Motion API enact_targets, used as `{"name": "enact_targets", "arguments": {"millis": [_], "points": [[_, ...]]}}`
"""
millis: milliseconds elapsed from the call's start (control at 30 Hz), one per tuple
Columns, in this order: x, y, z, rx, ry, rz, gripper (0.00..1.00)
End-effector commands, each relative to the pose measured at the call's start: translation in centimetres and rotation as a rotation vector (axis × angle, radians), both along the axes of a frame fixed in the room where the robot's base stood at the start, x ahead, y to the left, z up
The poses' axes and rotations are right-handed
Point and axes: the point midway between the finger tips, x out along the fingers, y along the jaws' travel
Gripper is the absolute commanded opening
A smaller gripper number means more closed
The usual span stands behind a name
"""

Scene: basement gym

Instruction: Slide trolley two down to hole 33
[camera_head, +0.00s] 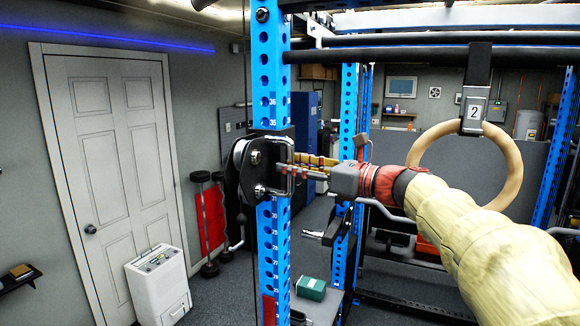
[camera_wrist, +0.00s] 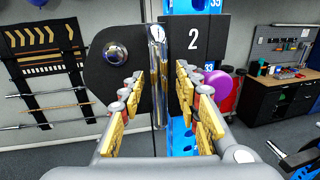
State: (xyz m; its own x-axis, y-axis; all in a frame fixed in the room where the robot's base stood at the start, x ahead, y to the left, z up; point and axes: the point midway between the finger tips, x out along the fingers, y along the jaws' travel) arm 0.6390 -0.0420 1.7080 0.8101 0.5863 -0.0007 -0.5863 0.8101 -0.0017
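Trolley two is a black carriage (camera_head: 262,165) on the blue numbered upright (camera_head: 270,85) in the head view. Its black plate marked 2 (camera_wrist: 194,40) fills the upper middle of the wrist view, with a silver vertical handle (camera_wrist: 160,75) and a round knob (camera_wrist: 115,52) beside it. My gripper (camera_head: 284,168) is at the trolley's handle. In the wrist view my gripper (camera_wrist: 159,75) has its yellow-padded fingers on both sides of the handle, with gaps showing. Labels 35 above and 33 (camera_wrist: 209,67) beside the plate show; the hole behind the trolley is hidden.
A wooden ring (camera_head: 510,165) hangs by a strap tagged 2, close behind my arm. Another blue upright (camera_head: 347,120) and dark crossbars stand behind. A white box (camera_head: 158,285) stands by the door at left. A green box (camera_head: 311,288) lies low, right of the upright.

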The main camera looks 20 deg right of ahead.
Motion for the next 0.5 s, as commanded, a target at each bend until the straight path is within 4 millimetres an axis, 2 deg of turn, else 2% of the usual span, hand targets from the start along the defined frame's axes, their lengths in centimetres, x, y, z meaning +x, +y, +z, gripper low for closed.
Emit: {"name": "enact_targets", "arguments": {"millis": [300,500], "points": [[-5.2,-3.9,0.0,-0.001,-0.001,-0.006,0.33],[-7.6,-5.6,0.0,-0.001,0.001,-0.003,0.33]]}}
